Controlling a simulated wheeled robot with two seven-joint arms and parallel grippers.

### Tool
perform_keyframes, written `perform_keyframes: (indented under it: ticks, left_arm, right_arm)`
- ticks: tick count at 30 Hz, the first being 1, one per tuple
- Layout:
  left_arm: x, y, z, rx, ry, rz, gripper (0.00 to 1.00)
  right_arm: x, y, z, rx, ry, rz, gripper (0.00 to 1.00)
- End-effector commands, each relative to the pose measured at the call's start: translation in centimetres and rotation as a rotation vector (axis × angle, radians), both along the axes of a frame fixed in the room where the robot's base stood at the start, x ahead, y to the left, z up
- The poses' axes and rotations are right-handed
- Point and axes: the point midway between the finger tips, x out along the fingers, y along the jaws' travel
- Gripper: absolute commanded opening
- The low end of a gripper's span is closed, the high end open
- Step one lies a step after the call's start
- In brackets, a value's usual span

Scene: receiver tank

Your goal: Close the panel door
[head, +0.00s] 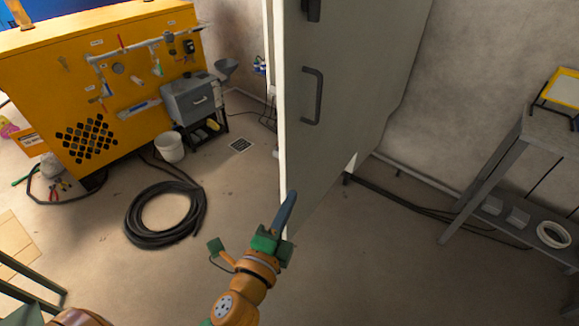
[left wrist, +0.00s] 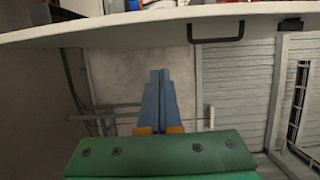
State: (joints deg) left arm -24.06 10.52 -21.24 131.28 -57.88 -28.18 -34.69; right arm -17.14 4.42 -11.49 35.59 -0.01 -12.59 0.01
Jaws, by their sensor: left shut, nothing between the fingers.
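The panel door (head: 360,90) is a tall pale grey panel in the middle of the head view. It stands open, swung out, with its white edge on the left. Its dark handle (head: 312,96) is on the face toward the right and also shows in the left wrist view (left wrist: 216,32). My left gripper (head: 289,200) is shut and empty, its blue fingers pointing up by the door's lower left corner. I cannot tell whether they touch it. In the left wrist view the shut fingers (left wrist: 159,78) point toward the pale door edge (left wrist: 110,32). My right gripper is not in view.
A yellow machine (head: 60,70) with gauges and pipes stands at the back left. A coiled black hose (head: 135,238) and a white bucket (head: 170,147) are on the floor. A grey bench (head: 545,130) stands at the right.

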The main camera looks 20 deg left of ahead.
Motion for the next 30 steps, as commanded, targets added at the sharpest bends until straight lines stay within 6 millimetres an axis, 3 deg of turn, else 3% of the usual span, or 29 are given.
perform_keyframes:
  ticks: [5,16,22,30]
  left_arm:
    - [2.0,0.0,0.9,0.007,-0.015,0.002,0.0]
    - [10.1,0.1,0.7,0.003,-0.011,0.004,0.0]
    - [10.7,3.1,0.6,0.005,-0.008,0.003,0.0]
    - [10.9,4.0,0.4,0.001,-0.009,0.001,0.0]
  right_arm:
    - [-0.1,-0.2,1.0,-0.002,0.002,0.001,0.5]
    - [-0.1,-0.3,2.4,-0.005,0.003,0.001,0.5]
    - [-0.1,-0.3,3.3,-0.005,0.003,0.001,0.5]
    - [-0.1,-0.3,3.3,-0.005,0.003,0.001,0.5]
